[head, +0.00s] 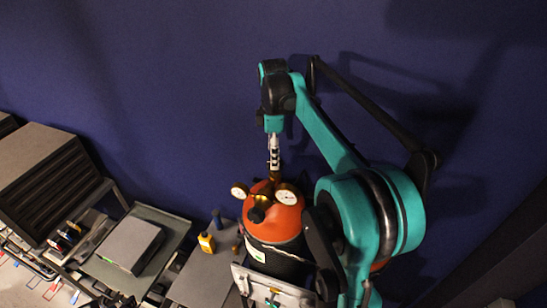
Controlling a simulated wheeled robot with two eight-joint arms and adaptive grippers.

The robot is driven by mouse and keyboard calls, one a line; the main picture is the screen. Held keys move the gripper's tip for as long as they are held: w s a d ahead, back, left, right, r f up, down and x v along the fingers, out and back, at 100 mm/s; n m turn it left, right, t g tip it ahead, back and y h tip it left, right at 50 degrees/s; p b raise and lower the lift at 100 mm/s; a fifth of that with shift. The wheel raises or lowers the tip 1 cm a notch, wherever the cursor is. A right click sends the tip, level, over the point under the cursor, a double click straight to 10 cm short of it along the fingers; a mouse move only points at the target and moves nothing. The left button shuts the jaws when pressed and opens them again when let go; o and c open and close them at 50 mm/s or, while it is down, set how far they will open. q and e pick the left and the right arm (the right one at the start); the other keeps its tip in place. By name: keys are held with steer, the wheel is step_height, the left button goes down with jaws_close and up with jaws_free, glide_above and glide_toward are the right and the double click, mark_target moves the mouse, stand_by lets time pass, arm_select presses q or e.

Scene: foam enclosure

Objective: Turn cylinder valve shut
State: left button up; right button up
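The gas cylinder (273,228) stands upright at the lower middle, with an orange shoulder and a dark lower body. Two round gauges, the left gauge (239,191) and the right gauge (287,197), sit at its top with brass-coloured fittings. The valve (275,177) is at the very top, small and partly covered. My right gripper (274,168) comes from the right on a teal arm and points down at the valve, at or just above it. Contact and finger opening are too small to tell. My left gripper is not in view.
A grey-topped trolley (205,275) stands left of the cylinder with a yellow bottle (207,242) and a blue bottle (217,219). Further left are a grey case (131,244) and a drawer cabinet (50,172). A plain blue wall (150,90) is behind.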

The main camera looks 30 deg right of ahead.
step_height(320, 180, down, 2)
steer(key=shift+w+f, duration=0.1)
steer(key=shift+w, duration=0.05)
steer(key=shift+f, duration=0.15)
steer(key=shift+c, duration=0.4)
steer(key=c, duration=1.1)
